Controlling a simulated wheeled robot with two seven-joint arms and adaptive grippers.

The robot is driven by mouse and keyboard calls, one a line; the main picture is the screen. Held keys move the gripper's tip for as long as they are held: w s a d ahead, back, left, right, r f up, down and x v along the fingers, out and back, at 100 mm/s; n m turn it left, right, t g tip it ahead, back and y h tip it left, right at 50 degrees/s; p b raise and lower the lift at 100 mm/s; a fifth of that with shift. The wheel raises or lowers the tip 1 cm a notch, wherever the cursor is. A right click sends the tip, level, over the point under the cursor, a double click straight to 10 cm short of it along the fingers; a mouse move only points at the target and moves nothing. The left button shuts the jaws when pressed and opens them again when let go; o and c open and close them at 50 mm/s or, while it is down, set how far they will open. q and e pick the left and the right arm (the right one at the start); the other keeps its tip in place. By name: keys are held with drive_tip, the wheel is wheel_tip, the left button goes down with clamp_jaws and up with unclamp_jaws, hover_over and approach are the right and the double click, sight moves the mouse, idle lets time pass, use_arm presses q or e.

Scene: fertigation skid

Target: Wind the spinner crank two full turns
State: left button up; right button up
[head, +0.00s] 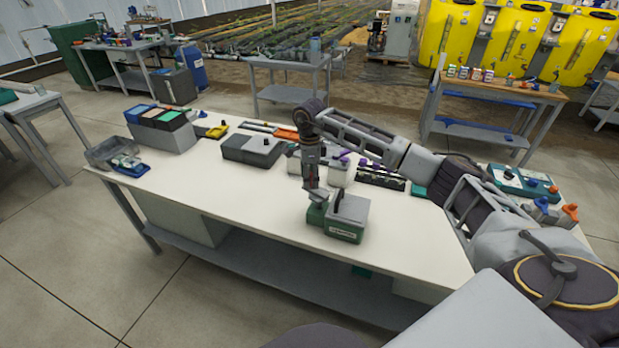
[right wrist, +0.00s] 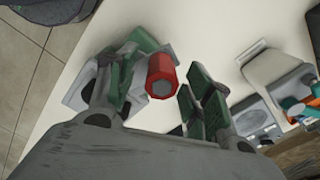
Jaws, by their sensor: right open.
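The spinner (head: 348,222) appears to be the small green and grey box with a pale label near the front edge of the white bench. In the head view, my right gripper (head: 316,196) points down at its left side, and the crank is hidden there. In the right wrist view, a red knob (right wrist: 161,76), apparently the crank's handle, shows end-on between the open green fingers of my right gripper (right wrist: 165,88). It is closer to the left finger; I cannot tell whether they touch. My left gripper is out of view.
The white bench (head: 255,205) is clear left of the spinner and along its front. Behind it stand a grey box (head: 252,150) and a white container (head: 338,173). A black rack (head: 380,179) lies to the right.

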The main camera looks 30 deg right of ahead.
drive_tip(key=shift+a, duration=0.1)
wheel_tip(320, 180, up, 12)
idle(0.9)
drive_tip(key=shift+a, duration=0.1)
idle(0.4)
